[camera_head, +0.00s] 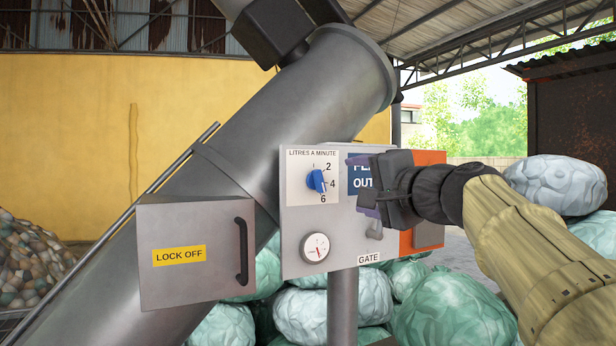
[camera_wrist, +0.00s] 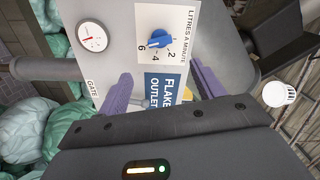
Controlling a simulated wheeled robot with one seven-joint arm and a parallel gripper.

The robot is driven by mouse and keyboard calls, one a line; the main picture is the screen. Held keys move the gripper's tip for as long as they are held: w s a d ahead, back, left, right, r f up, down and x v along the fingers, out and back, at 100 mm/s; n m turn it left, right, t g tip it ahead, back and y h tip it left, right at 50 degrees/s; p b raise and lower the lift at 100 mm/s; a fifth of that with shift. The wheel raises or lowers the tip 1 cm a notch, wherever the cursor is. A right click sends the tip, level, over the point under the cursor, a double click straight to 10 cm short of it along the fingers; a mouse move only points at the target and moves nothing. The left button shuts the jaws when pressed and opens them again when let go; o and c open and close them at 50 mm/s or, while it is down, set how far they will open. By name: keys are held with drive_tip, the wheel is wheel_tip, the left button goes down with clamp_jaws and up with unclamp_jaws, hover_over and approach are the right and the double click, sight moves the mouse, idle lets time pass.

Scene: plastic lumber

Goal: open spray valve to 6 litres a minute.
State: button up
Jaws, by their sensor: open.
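The spray valve is a blue knob (camera_head: 316,180) on a white dial plate marked LITRES A MINUTE, with 2, 4 and 6 running down its right side to below it.
The grey panel (camera_head: 296,232) carries a round gauge (camera_head: 315,248) with a red needle and a GATE label (camera_head: 369,258). A LOCK OFF box (camera_head: 170,285) with a black handle stands left. A big sloping metal tube (camera_head: 285,105) runs behind. Green bales (camera_head: 455,310) lie below.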

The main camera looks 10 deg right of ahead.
sight(323, 182)
drive_tip(key=p+x, duration=0.5)
drive_tip(key=x, duration=0.7)
drive_tip(key=shift+w+f, duration=0.1)
drive_tip(key=shift+w, duration=0.3)
drive_tip(key=shift+s+a, duration=0.1)
drive_tip(key=shift+s, duration=0.05)
drive_tip(key=shift+a, duration=0.1)
drive_tip(key=shift+c, duration=0.2)
drive_tip(key=c, duration=0.9)
drive_tip(key=shift+b, duration=0.35)
drive_tip(key=shift+c, duration=0.2)
